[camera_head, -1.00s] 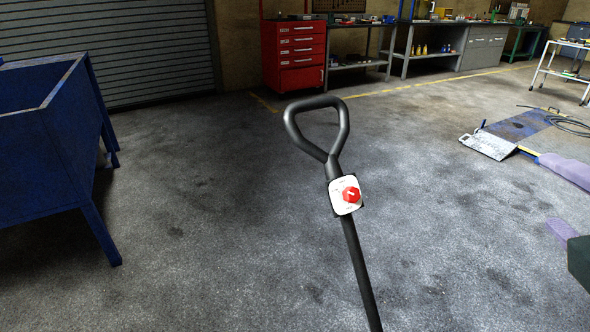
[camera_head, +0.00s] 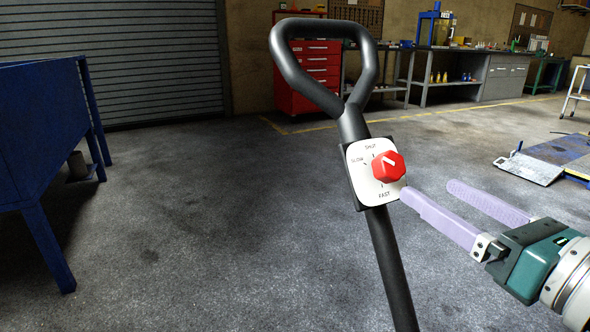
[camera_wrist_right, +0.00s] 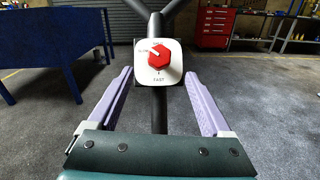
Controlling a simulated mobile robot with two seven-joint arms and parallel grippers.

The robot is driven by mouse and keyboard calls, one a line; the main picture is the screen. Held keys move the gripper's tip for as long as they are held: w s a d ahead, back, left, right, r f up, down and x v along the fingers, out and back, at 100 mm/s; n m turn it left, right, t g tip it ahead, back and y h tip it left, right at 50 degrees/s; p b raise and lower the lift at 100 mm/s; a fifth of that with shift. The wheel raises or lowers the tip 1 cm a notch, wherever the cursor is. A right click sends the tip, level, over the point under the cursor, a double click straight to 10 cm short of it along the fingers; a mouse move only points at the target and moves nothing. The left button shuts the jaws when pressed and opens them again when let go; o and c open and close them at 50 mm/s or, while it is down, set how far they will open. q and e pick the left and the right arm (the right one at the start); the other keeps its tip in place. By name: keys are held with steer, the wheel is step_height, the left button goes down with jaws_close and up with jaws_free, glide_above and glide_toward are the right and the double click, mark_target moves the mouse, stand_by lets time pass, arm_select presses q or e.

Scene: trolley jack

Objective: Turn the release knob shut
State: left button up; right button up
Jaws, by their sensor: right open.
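The release knob (camera_head: 389,166) is red with a white line on its face. It sits on a white plate (camera_head: 361,186) marked SHUT, SLOW and FAST, on the black jack handle (camera_head: 388,255). In the right wrist view the knob (camera_wrist_right: 159,56) lies ahead between the fingers, its line slanting up-left toward SLOW. My right gripper (camera_head: 428,189) is open and empty, with lilac fingers reaching toward the knob from the lower right. The near fingertip appears close to the plate's edge; I cannot tell whether it touches. My left gripper is not in view.
The handle's loop grip (camera_head: 322,62) rises above the plate. A blue steel bin (camera_head: 40,140) on legs stands at the left. A red tool cabinet (camera_head: 320,68) and workbenches line the back wall. The floor around the handle is clear.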

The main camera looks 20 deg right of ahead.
mark_target(396, 167)
steer(key=w, duration=0.9)
steer(key=shift+a, duration=0.15)
steer(key=shift+c, duration=0.2)
steer(key=shift+c, duration=1.4)
jaws_close()
steer(key=shift+r, duration=0.1)
steer(key=shift+m, duration=0.3)
